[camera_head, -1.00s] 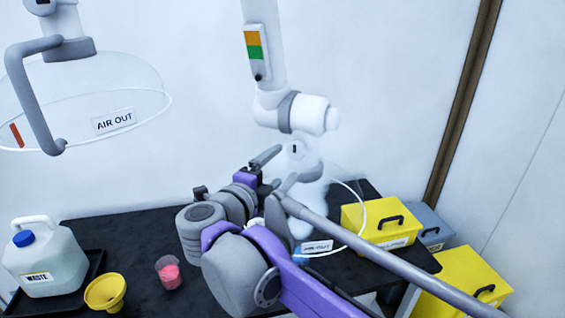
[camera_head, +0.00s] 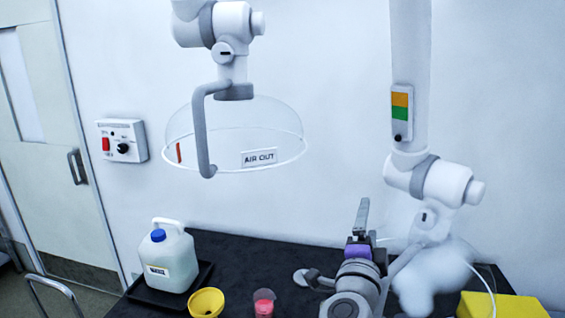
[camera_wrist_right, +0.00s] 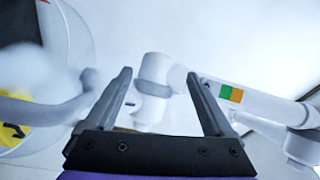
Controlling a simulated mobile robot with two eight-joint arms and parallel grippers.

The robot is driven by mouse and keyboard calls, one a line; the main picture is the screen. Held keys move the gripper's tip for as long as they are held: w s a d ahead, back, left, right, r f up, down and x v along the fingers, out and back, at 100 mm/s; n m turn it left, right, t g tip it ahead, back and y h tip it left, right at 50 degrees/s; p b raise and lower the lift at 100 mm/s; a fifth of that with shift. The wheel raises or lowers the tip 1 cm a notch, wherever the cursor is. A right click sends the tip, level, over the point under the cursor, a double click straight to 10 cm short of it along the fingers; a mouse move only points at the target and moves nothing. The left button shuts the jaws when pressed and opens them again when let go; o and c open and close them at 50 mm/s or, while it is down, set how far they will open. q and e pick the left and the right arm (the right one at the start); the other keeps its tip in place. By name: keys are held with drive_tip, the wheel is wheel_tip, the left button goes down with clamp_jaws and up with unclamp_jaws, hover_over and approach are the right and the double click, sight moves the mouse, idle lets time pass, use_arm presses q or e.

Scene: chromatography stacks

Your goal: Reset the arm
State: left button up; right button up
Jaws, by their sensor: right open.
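My right gripper (camera_head: 361,222) points up at the back of the black bench in the head view, in front of a white jointed extraction arm (camera_head: 432,185). Its purple body shows below a dark finger. In the right wrist view, the two fingers of the gripper (camera_wrist_right: 158,76) stand wide apart with nothing between them. The white arm, with its orange and green label (camera_wrist_right: 231,93), shows beyond them. I cannot tell the exact gap to that arm. My left gripper is not in view.
A clear AIR OUT hood (camera_head: 235,133) hangs over the bench (camera_head: 240,252). A waste jug (camera_head: 168,262), yellow funnel (camera_head: 207,302) and pink-filled beaker (camera_head: 264,304) stand left of my arm. A yellow box (camera_head: 500,306) is at the right. A door (camera_head: 50,140) is at far left.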

drive_tip(key=s+a+f+n+g+y, duration=0.2)
drive_tip(key=s+a+f+n+y, duration=0.25)
drive_tip(key=f+n, duration=0.3)
drive_tip(key=s+a+f+n+g+y, duration=0.2)
drive_tip(key=s+a+f+n+y, duration=0.1)
drive_tip(key=f+n+y, duration=0.4)
drive_tip(key=s+d+f+n+g+h, duration=0.2)
drive_tip(key=s+d+f+g, duration=0.1)
drive_tip(key=s+f, duration=0.5)
drive_tip(key=s+d+f+n+g+h, duration=0.2)
drive_tip(key=s+d+f+g, duration=0.2)
drive_tip(key=s+f, duration=0.5)
wheel_tip(320, 180, down, 3)
drive_tip(key=shift+f+n+g, duration=0.2)
drive_tip(key=shift+n+g, duration=0.15)
drive_tip(key=shift+g, duration=0.35)
